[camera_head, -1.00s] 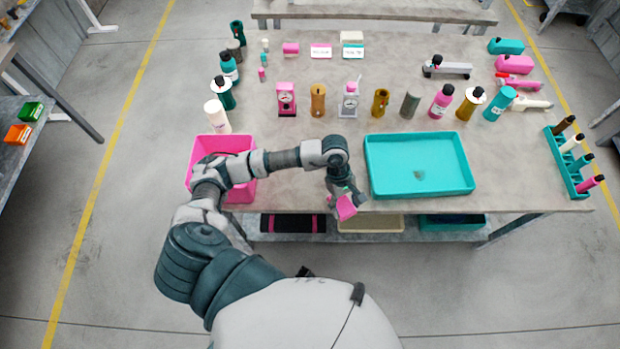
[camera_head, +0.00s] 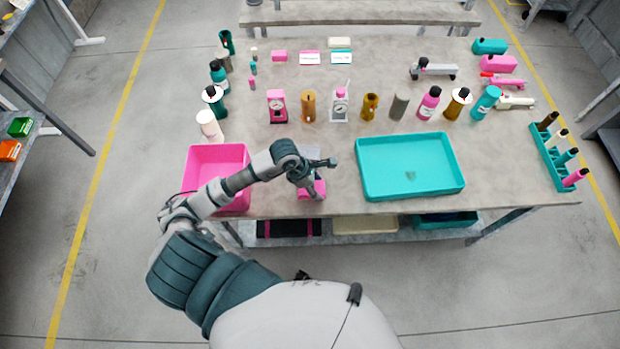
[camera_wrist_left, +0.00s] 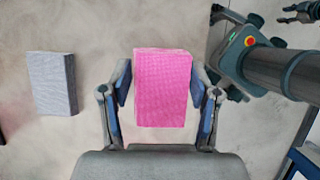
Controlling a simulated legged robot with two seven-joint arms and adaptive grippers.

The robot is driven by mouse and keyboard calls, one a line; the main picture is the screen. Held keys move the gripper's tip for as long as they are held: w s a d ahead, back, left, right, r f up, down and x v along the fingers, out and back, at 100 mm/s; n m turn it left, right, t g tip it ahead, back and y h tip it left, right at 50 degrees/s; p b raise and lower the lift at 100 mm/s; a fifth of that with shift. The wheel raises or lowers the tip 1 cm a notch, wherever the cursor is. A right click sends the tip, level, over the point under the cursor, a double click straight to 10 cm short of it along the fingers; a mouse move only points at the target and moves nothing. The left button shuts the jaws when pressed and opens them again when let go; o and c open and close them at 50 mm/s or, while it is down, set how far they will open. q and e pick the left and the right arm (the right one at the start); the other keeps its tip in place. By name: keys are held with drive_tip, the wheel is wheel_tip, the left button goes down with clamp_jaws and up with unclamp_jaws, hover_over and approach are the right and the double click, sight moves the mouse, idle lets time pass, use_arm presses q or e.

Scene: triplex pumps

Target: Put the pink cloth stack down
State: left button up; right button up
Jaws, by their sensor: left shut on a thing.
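My left gripper (camera_head: 314,190) is over the near part of the table, between the pink bin and the teal tray. It is shut on the pink cloth stack (camera_wrist_left: 163,88), which sits between its two fingers in the left wrist view. In the head view the stack (camera_head: 306,188) shows partly behind the fingers, low over the tabletop. I cannot tell if it touches the table. A dark claw (camera_wrist_left: 301,13) at the top right edge of the left wrist view looks like my right gripper; its state is unclear.
A grey cloth stack (camera_wrist_left: 52,83) lies just beyond the pink one. The pink bin (camera_head: 190,184) is to the left, the teal tray (camera_head: 410,193) to the right. Bottles and small devices line the back.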

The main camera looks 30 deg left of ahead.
use_arm(q)
drive_tip(key=w+a, duration=0.1)
drive_tip(key=a, duration=0.1)
drive_tip(key=w+a, duration=0.1)
drive_tip(key=a, duration=0.1)
drive_tip(key=shift+w+f, duration=0.2)
drive_tip(key=shift+w, duration=0.2)
drive_tip(key=shift+f, duration=0.15)
drive_tip(key=shift+d+f+p, duration=0.15)
drive_tip(key=shift+f+p, duration=0.15)
drive_tip(key=shift+f, duration=1.3)
drive_tip(key=o, duration=1.1)
drive_tip(key=v, duration=1.2)
drive_tip(key=shift+b, duration=0.35)
drive_tip(key=shift+w, duration=0.1)
